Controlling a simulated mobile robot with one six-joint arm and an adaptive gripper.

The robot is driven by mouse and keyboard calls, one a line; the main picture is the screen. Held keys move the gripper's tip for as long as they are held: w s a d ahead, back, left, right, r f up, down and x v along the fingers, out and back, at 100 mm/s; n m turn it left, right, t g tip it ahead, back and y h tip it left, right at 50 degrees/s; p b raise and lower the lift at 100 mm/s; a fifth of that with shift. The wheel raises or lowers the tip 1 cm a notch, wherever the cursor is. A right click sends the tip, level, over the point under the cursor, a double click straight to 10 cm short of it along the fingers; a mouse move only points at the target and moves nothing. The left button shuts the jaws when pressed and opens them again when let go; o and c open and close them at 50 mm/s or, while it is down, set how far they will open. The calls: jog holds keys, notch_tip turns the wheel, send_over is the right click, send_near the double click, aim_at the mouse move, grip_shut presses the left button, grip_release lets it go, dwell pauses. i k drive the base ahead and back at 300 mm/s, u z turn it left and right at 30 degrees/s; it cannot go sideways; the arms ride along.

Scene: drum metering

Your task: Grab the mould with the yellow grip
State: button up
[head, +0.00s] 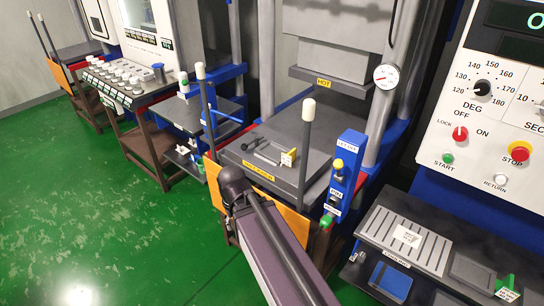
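A mould with a small yellow-and-white grip (288,157) appears to lie on the press's lower platen (245,165), near the middle of the head view. Its flat grey body (268,154) is small, low and hard to make out. A dark handle-like piece (250,144) lies just left of it, and I cannot tell whether it belongs to the mould. My arm rises from the bottom of the picture, with its dark joint in front of the platen's front edge. My gripper is not visible.
The upper hot plate (325,82) hangs above the platen. White-tipped posts (306,140) and an orange front panel (290,219) flank the platen. A blue control box (345,170) stands right. A slotted cooling bench (405,238) is lower right, with a green-gripped item (508,291). Green floor is open left.

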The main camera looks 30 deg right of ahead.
aim_at(275, 153)
jog(key=u, duration=0.1)
jog(key=k, duration=1.75)
jog(key=z, duration=0.45)
jog(key=i, duration=1)
jog(key=z, duration=0.05)
